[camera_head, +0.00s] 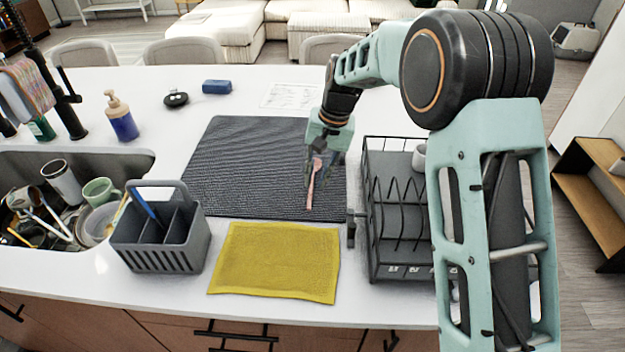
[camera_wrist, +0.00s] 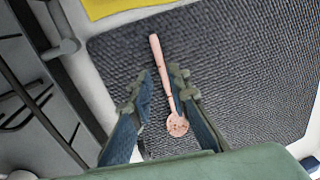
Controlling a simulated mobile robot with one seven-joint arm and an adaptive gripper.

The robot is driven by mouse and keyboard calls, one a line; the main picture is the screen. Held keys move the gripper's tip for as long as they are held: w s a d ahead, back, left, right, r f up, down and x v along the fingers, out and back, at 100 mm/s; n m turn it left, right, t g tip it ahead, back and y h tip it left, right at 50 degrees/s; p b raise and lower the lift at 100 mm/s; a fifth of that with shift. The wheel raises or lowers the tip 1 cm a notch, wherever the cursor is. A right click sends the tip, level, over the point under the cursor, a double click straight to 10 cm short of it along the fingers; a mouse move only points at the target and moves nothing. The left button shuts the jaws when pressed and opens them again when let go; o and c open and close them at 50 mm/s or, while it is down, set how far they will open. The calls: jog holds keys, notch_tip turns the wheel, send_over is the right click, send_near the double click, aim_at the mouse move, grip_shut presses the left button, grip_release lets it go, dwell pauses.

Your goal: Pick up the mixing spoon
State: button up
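The mixing spoon (camera_wrist: 161,75) is pink with a round, speckled bowl, and it lies on the dark grey ribbed mat (camera_wrist: 250,60). In the wrist view its handle points up and its bowl lies between my gripper's fingers. My gripper (camera_wrist: 160,92) is open, with one finger on each side of the spoon and a gap on both sides. In the head view my gripper (camera_head: 318,165) points down over the right part of the mat, and the pink spoon (camera_head: 311,188) shows beneath it, partly hidden by the fingers.
A black dish rack (camera_head: 372,250) stands close to the right of the mat. A yellow cloth (camera_head: 275,262) lies in front, and a grey caddy (camera_head: 160,240) stands front left. The sink at left holds dishes. A blue sponge (camera_head: 216,87) lies behind the mat.

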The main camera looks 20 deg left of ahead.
aim_at(310, 194)
jog(key=f, duration=0.2)
jog(key=a+f+p, duration=0.1)
jog(key=f, duration=0.1)
jog(key=shift+f, duration=0.4)
grip_shut()
jog(key=shift+r, duration=0.15)
